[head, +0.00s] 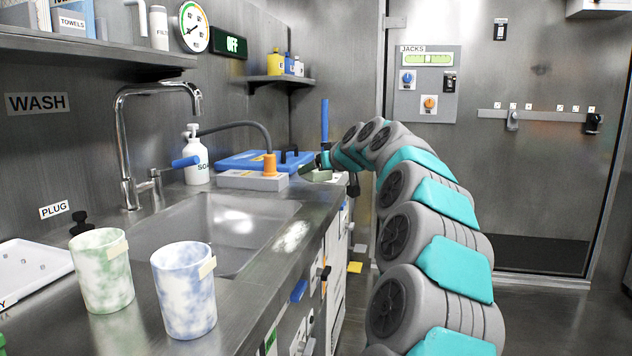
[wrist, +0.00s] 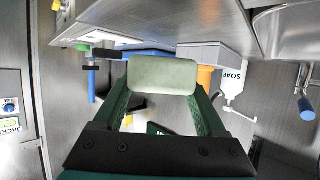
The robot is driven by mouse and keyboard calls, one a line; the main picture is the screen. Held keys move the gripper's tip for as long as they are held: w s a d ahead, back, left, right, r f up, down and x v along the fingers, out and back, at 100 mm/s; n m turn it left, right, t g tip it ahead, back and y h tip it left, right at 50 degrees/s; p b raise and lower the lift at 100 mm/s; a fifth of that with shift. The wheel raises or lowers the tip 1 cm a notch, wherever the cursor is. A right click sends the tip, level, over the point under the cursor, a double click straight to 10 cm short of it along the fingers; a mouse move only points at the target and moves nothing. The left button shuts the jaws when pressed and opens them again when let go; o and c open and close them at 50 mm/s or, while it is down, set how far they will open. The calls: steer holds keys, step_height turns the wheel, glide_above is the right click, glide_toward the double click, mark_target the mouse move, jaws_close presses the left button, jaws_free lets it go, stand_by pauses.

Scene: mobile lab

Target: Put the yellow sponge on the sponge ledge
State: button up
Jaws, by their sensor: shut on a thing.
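My gripper (wrist: 162,80) is shut on a pale cream-green block (wrist: 162,72), held across its fingertips. The block looks pale rather than clear yellow, and I cannot tell for sure if it is the yellow sponge. In the head view my gripper (head: 320,165) is small and far off, at the far end of the counter by the blue case. A flat yellow piece (head: 355,267) shows low beside the counter front, too small to identify. I cannot make out which surface is the sponge ledge.
The steel counter (head: 305,205) holds a sink (head: 225,225), a soap bottle (head: 197,160), a blue case (head: 250,160), a grey box with an orange knob (head: 252,180) and two marbled cups (head: 184,290). A wall shelf (head: 280,79) holds small bottles. The floor at right is clear.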

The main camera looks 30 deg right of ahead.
mark_target(316, 192)
steer(key=shift+w+d, duration=0.15)
steer(key=shift+w, duration=0.1)
steer(key=shift+f, duration=1.7)
steer(key=shift+f, duration=0.1)
steer(key=shift+f+b, duration=0.15)
steer(key=shift+b, duration=0.15)
steer(key=o, duration=1.3)
steer(key=shift+c, duration=0.2)
steer(key=shift+r+p, duration=0.3)
steer(key=v, duration=1.2)
